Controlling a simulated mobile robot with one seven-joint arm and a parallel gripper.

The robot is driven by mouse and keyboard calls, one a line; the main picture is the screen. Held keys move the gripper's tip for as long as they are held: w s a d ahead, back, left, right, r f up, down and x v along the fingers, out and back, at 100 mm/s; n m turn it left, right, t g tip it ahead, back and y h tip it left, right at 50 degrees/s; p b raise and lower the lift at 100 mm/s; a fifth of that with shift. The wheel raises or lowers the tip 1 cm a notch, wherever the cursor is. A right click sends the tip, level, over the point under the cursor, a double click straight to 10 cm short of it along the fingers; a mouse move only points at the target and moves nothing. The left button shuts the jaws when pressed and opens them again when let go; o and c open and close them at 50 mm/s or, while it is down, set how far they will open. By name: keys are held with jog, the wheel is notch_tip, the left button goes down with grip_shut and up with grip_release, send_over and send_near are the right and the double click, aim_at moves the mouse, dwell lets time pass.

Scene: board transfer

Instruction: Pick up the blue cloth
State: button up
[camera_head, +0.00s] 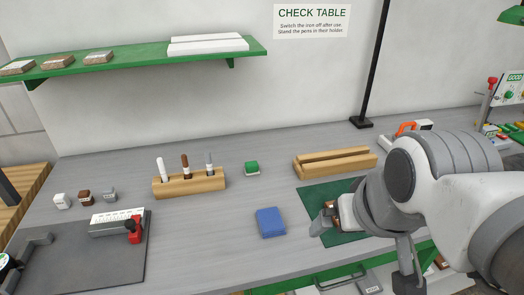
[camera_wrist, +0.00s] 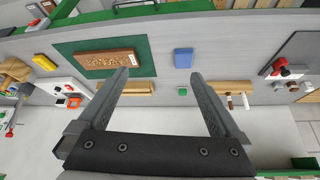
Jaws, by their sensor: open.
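The blue cloth (camera_head: 270,222) lies as a small folded block on the grey table, left of the green mat (camera_head: 352,190). In the wrist view the cloth (camera_wrist: 183,58) is beyond the fingertips, clear of both fingers. My gripper (camera_head: 325,218) is to the right of the cloth in the head view, over the mat's front left part. The wrist view shows my gripper (camera_wrist: 155,82) open, with nothing between its fingers. Part of the gripper is hidden behind my arm in the head view.
A brown engraved board (camera_wrist: 108,62) lies on the mat. Behind the cloth stand a wooden pen holder (camera_head: 190,185), a green-topped block (camera_head: 251,168) and a wooden slotted block (camera_head: 335,162). A dark fixture plate (camera_head: 70,265) is at the left. The table around the cloth is clear.

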jog(key=n+g+p, duration=0.2)
jog(key=g+p, duration=0.3)
jog(key=g, duration=0.1)
send_over(271, 219)
notch_tip(271, 219, down, 6)
jog(key=f, duration=0.1)
notch_tip(271, 219, down, 11)
jog(key=shift+d+r+b, duration=0.1)
jog(key=shift+b, duration=0.2)
jog(key=shift+f, duration=2.65)
jog(key=shift+c, duration=0.3)
jog(key=c, duration=1.2)
jog(key=shift+r, duration=0.1)
jog(key=shift+c, duration=0.2)
